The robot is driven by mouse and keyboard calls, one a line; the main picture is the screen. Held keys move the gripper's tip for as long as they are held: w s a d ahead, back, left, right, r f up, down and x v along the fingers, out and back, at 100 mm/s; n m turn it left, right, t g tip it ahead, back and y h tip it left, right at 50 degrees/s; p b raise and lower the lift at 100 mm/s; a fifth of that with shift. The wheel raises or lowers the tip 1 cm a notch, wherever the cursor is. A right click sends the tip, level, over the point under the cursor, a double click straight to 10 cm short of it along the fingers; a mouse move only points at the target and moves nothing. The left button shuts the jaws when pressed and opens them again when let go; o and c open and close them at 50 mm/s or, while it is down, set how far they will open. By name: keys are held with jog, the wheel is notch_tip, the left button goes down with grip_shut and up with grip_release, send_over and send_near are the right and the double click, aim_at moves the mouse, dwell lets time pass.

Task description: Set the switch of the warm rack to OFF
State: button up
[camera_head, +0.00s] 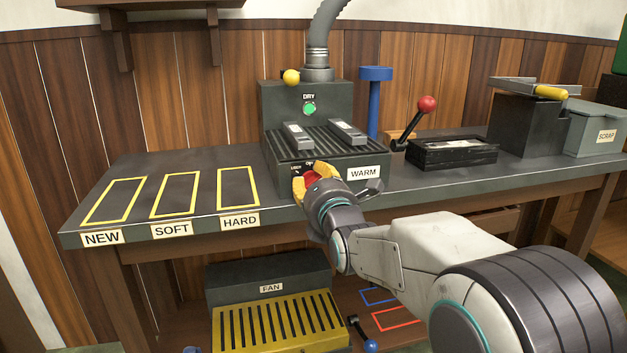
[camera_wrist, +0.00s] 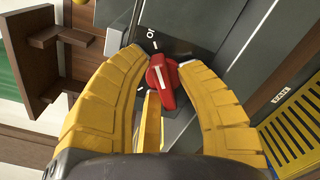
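The warm rack (camera_head: 283,157) is a dark box with a ribbed top, two grey bars on it and a WARM label on its front. Its switch is a red knob, seen in the wrist view (camera_wrist: 161,82) and mostly hidden in the head view. White marks show around the knob; its exact setting is hard to read. My gripper (camera_wrist: 160,62) has yellow fingers on either side of the knob, parted. The right finger is close to or touching the knob; a gap shows at the left finger.
A DRY unit (camera_head: 278,103) with a green button stands behind the rack. To the right are a red-balled lever (camera_head: 426,105), a blue post (camera_head: 374,105) and a SCRAP bin (camera_head: 592,131). Yellow-outlined spaces on the left bench are empty. A FAN unit (camera_head: 270,280) sits below.

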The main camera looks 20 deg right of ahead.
jog(key=shift+r, duration=0.15)
grip_shut()
jog(key=n, duration=0.4)
jog(key=shift+a+n, duration=0.15)
jog(key=shift+n, duration=0.15)
jog(key=shift+a+n, duration=0.1)
jog(key=shift+n, duration=2.2)
jog(key=shift+o, duration=2.3)
grip_release()
